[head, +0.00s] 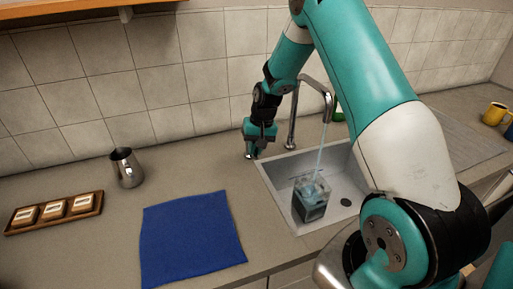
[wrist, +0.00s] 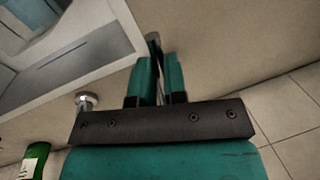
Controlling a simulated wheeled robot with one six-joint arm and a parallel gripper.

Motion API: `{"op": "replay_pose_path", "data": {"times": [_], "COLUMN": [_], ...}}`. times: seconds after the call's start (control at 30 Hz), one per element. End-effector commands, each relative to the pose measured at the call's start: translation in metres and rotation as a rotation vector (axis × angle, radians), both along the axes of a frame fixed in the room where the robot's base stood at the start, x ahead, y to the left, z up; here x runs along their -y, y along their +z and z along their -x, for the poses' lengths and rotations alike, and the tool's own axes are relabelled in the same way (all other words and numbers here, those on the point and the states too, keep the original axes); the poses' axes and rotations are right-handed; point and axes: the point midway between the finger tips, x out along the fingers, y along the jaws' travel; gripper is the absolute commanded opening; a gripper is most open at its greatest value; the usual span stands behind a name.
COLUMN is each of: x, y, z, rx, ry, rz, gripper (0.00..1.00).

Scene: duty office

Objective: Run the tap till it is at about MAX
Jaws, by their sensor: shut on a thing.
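The tap (head: 302,100) is a tall chrome spout behind the sink (head: 282,200). A stream of water (head: 320,155) falls from it into a clear, square-sided container (head: 311,200) standing in the sink. Bluish water fills much of the container; the MAX mark and exact level are too small to read. My gripper (head: 253,149) is low at the sink's back left corner, left of the spout. In the wrist view my gripper (wrist: 158,85) is shut on a thin metal lever (wrist: 153,45). The tap's round base (wrist: 87,100) shows beside it.
A steel jug (head: 126,168), a wooden tray (head: 57,212) with small labelled blocks and a blue cloth (head: 190,240) lie on the counter to the left. A green bottle (wrist: 37,160) stands behind the sink. A yellow mug (head: 494,114) and a blue one (head: 509,133) are far right.

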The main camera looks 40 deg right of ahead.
Motion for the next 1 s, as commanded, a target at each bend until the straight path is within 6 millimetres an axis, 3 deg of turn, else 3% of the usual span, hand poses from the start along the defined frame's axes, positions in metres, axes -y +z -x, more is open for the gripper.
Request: {"op": "replay_pose_path", "data": {"times": [0.1,0.13,0.23,0.53,0.67,0.77,1.0], "x": [0.0,0.0,0.0,0.0,0.003,0.006,0.018], "y": [0.001,0.001,0.001,0.002,0.012,0.03,0.09], "z": [0.0,0.0,0.0,0.0,0.0,0.002,0.007], "rx": [0.001,0.001,0.001,0.001,0.004,0.006,0.008], "ry": [0.001,0.001,0.001,0.002,0.0,0.0,0.0], "rz": [0.0,0.0,0.0,0.001,0.001,0.002,0.004], "gripper": [0.0,0.17,0.38,0.38,0.38,0.38,0.38]}}
